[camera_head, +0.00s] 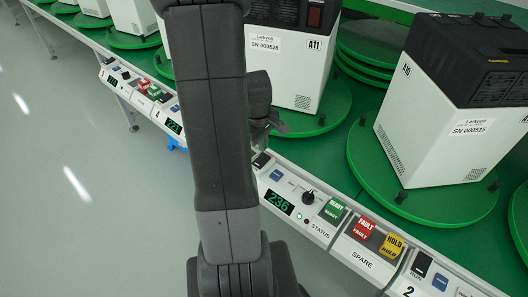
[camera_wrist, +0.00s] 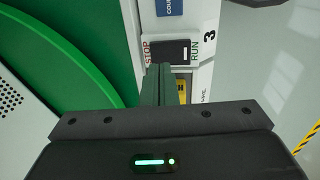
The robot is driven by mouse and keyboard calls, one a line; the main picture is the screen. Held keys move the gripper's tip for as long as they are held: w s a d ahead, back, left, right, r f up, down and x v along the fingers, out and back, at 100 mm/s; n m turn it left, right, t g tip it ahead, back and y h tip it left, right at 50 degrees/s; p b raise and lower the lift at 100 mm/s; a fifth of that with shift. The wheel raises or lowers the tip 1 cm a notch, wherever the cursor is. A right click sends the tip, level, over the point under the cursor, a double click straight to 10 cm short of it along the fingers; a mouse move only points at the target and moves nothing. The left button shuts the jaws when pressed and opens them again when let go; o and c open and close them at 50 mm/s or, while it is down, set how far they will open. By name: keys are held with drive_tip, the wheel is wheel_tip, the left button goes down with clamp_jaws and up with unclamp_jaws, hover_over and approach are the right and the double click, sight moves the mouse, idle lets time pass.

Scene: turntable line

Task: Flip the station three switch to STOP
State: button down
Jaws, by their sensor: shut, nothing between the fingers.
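The station three switch (camera_wrist: 172,51) is a black rocker on a white panel in the wrist view, with STOP printed at its left end, RUN at its right end and a 3 beyond RUN. Which end is pressed in I cannot tell. My gripper (camera_wrist: 158,70) is shut and empty, its fingertips just below the STOP half in the picture; contact cannot be judged. In the head view, a black switch (camera_head: 261,160) that appears to be the same one shows beside my arm, with my gripper (camera_head: 279,126) just above it. The number label there is hidden by my arm.
A blue button (camera_wrist: 170,4) and a partly covered yellow button (camera_wrist: 182,90) flank the switch. Station two's switch (camera_head: 421,264) is farther right on the sloping panel. White machines (camera_head: 440,130) stand on green turntables (camera_head: 365,170) behind. The grey floor (camera_head: 60,130) at left is clear.

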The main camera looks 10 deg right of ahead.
sight(265, 158)
drive_tip(key=shift+w+d+f, duration=0.1)
drive_tip(key=shift+f, duration=0.95)
drive_tip(key=shift+w+d+f, duration=0.1)
drive_tip(key=shift+f, duration=0.95)
drive_tip(key=shift+d+f+b, duration=0.1)
drive_tip(key=shift+f+b, duration=0.1)
drive_tip(key=shift+b, duration=0.15)
drive_tip(key=shift+s, duration=0.1)
drive_tip(key=shift+s+a+r, duration=0.2)
drive_tip(key=shift+s+a, duration=0.2)
drive_tip(key=shift+a, duration=0.25)
drive_tip(key=shift+r, duration=0.1)
